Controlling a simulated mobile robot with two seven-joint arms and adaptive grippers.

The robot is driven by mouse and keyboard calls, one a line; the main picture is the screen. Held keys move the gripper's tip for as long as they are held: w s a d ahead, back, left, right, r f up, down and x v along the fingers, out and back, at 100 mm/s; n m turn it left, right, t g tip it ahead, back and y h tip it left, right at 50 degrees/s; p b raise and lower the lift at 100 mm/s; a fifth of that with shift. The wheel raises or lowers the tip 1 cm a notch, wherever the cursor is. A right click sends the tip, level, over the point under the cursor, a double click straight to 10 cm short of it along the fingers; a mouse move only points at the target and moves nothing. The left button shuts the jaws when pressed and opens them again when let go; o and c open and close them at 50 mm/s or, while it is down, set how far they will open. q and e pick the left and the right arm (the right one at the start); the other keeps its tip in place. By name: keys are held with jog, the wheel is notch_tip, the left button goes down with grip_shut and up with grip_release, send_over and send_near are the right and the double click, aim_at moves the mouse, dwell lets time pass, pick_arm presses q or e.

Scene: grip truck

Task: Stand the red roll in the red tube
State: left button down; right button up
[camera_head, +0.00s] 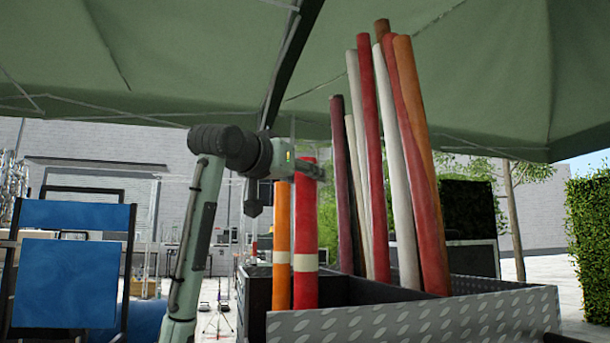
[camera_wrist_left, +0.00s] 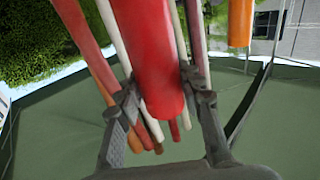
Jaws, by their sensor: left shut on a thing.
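The red roll (camera_head: 304,215) stands upright in the head view, at the left end of the metal-sided bin. My left gripper (camera_head: 310,169) is shut on it near its top, coming from the left. In the left wrist view the red roll (camera_wrist_left: 155,55) lies between the two fingers of my left gripper (camera_wrist_left: 162,92), and its end shows past them. A pale band crosses the red column, with more red (camera_head: 305,290) below it. I cannot tell whether that lower part is the red tube. The column's foot is hidden behind the bin wall. My right gripper is not in view.
An orange upright column (camera_head: 282,220) with a similar pale band stands close left of the red one. Several long rolls (camera_head: 372,160) lean in the bin (camera_head: 430,322) to the right. A blue chair (camera_head: 68,270) stands at the left. A green canopy (camera_head: 450,70) hangs above.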

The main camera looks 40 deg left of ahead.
pick_arm(q)
jog(key=c, duration=1.1)
grip_release()
jog(key=shift+o, duration=1)
jog(key=shift+s, duration=0.15)
jog(key=s, duration=1.1)
jog(key=shift+s+d, duration=0.4)
jog(key=shift+d, duration=0.05)
